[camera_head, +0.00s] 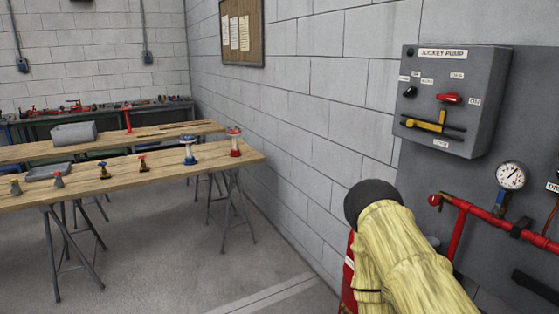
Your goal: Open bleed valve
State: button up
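A red pipe (490,215) runs across the grey panel at the right, with a branch going down. At its left end is a small red round part (434,200) with a brass-coloured fitting; I cannot tell whether this is the bleed valve. A white-faced pressure gauge (511,176) stands above the pipe. A thick, pale yellow sleeved form with a dark round end, apparently my arm, fills the lower middle right and hides the panel's lower left. My gripper is not in view.
A grey jockey pump box (455,100) with a red switch and a yellow handle is above the pipe. A red object (348,280) is partly hidden beside the sleeve. Wooden trestle tables (110,186) with several valves stand at the left. The floor between is clear.

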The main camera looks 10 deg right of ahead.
aim_at(434, 200)
jog(key=z, duration=2.85)
jog(key=k, duration=1)
jog(key=u, duration=1.8)
jog(key=i, duration=0.5)
jog(key=z, duration=0.05)
